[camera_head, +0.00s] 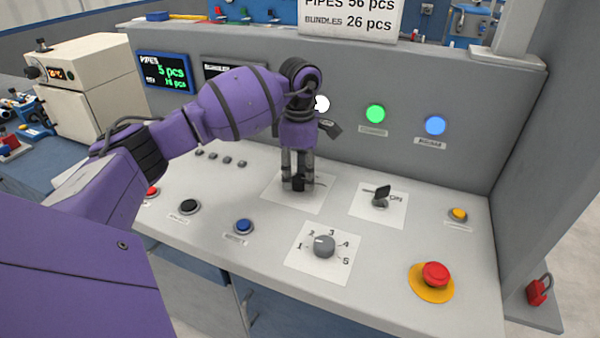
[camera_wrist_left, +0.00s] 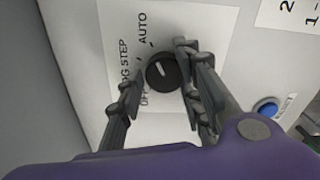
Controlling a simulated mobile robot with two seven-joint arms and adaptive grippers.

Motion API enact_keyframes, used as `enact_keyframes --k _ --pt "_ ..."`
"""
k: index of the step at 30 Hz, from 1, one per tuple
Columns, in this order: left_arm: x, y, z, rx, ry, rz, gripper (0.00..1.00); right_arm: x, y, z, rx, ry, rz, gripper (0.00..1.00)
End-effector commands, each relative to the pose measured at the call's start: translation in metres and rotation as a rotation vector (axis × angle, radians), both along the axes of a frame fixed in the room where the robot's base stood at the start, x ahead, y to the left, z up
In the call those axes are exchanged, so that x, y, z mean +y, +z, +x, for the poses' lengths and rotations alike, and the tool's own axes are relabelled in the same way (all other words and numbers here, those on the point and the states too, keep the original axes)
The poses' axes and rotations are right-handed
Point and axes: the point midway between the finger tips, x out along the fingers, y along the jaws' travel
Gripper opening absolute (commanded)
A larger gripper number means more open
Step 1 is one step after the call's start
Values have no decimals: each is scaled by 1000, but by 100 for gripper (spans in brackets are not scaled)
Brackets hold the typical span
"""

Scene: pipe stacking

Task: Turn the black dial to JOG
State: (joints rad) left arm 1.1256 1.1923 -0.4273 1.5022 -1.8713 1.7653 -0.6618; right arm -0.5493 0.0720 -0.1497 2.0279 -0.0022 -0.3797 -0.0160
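The black dial (camera_wrist_left: 161,75) sits on a white label plate (camera_wrist_left: 122,40) printed with AUTO, STEP, OFF and a partly covered word ending in "OG". A short white mark shows on the dial's face; I cannot tell which label it points to. My left gripper (camera_wrist_left: 157,70) is open, with one finger on each side of the dial. The left finger is apart from it; the right finger is close, and contact is unclear. In the head view the left gripper (camera_head: 298,182) points down over the dial (camera_head: 298,185), whose plate (camera_head: 290,202) is partly hidden. My right gripper is not in view.
A grey numbered knob (camera_head: 324,246), a black switch (camera_head: 381,196), a red emergency button (camera_head: 435,274) and a yellow button (camera_head: 458,214) are on the panel. Blue (camera_head: 244,226) and black (camera_head: 190,206) buttons are at front left. The upright back panel with lit lamps rises behind.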

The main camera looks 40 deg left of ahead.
Motion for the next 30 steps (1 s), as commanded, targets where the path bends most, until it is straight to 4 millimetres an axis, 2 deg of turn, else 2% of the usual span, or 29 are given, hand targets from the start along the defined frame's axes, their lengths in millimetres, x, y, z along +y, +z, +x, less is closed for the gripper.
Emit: enact_keyframes --k 1,5,6,17,30 --pt "0 0 0 -1 0 0 22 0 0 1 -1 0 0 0" --pt "0 0 1 -3 1 1 5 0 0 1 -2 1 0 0" --pt "0 1 1 -3 1 1 3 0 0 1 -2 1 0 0" --pt "1 3 2 -8 70 1 3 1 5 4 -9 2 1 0" --pt "4 6 1 -13 426 0 3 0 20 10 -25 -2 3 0"
